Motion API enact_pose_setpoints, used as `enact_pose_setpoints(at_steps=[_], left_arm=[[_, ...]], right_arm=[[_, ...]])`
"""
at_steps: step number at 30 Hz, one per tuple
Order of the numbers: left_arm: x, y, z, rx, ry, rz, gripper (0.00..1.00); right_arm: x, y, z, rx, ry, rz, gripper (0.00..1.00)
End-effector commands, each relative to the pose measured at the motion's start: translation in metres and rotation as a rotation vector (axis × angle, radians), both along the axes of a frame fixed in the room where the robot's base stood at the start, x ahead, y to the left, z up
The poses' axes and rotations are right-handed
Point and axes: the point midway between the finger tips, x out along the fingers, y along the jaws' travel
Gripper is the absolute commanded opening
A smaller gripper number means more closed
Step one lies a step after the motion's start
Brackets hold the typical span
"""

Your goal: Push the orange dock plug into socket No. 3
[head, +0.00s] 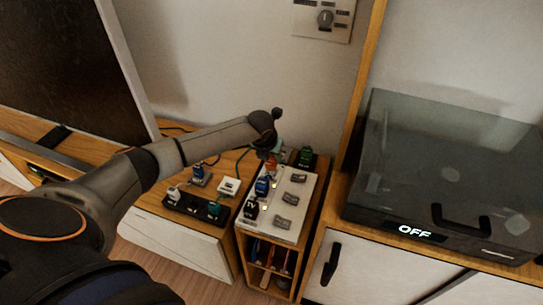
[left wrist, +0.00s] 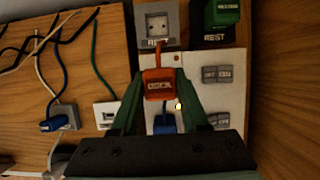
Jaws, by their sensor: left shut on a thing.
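My left gripper (head: 268,152) is over the far end of the white socket board (head: 284,228). It is shut on the orange dock plug (head: 271,164). In the left wrist view the orange plug (left wrist: 158,84) sits between the two green fingers, its label facing the camera and its cord running up toward a grey socket marked REST (left wrist: 157,24). A blue plug (left wrist: 165,124) on the board is just below it in that view. Socket numbers cannot be read, and I cannot tell which socket lies under the orange plug. My right gripper is not in view.
Grey switches (head: 290,199) line the board's right side. A green plug (head: 305,156) stands behind it. A black power strip (head: 195,207) with plugs and a white socket (head: 229,186) lie to the left, with loose cords. A dark-lidded box (head: 440,170) stands at right.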

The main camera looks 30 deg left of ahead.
Motion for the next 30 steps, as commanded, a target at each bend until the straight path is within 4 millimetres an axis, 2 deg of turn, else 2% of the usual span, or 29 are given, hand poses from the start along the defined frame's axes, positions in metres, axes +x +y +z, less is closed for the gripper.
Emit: enact_pose_setpoints(at_steps=[30], left_arm=[[0.0002, -0.0004, 0.0006, 0.0, -0.001, 0.0, 0.0]], right_arm=[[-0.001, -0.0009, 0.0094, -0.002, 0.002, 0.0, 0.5]])
